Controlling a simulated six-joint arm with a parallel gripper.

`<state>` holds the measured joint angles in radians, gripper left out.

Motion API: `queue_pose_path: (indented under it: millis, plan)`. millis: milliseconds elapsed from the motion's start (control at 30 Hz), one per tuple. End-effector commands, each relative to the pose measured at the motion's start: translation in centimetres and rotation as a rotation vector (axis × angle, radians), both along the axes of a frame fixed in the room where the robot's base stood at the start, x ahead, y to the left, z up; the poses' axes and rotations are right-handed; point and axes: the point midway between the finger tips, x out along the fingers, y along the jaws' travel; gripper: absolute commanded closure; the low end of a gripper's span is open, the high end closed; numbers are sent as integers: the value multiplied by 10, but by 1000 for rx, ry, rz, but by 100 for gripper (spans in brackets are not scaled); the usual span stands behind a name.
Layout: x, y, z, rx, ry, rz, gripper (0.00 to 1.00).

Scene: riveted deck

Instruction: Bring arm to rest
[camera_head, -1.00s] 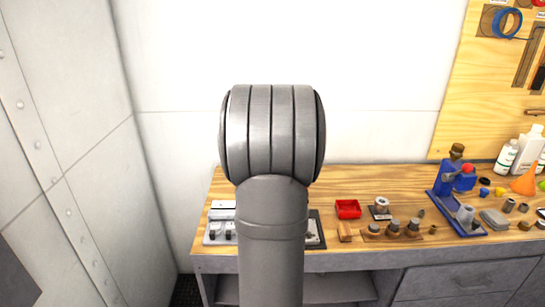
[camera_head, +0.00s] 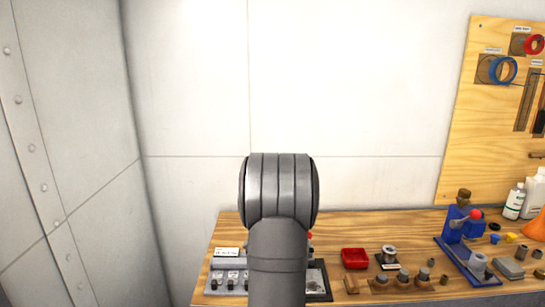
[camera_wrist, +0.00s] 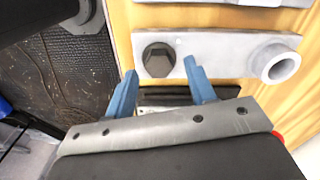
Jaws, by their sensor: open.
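My gripper (camera_wrist: 160,68) shows in the wrist view with its two blue fingers spread apart and nothing between them. Just beyond the fingertips is a pale grey plate (camera_wrist: 215,55) with a dark hex bolt head and a round hollow boss on it. I cannot tell whether the fingers touch the plate. In the head view my arm rises in front of the bench and my gripper is hidden.
Bottles (camera_head: 514,202) stand at the right below a pegboard (camera_head: 470,130). The wall above is bare.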

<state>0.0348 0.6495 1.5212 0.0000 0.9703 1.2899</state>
Motion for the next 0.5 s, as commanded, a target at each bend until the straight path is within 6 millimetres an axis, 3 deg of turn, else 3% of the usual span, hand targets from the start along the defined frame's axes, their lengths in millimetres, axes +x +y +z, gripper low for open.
queue_pose_path:
  millis: [500]
  plan:
    - [0, 0, -5, 0, 0, 1, 50]
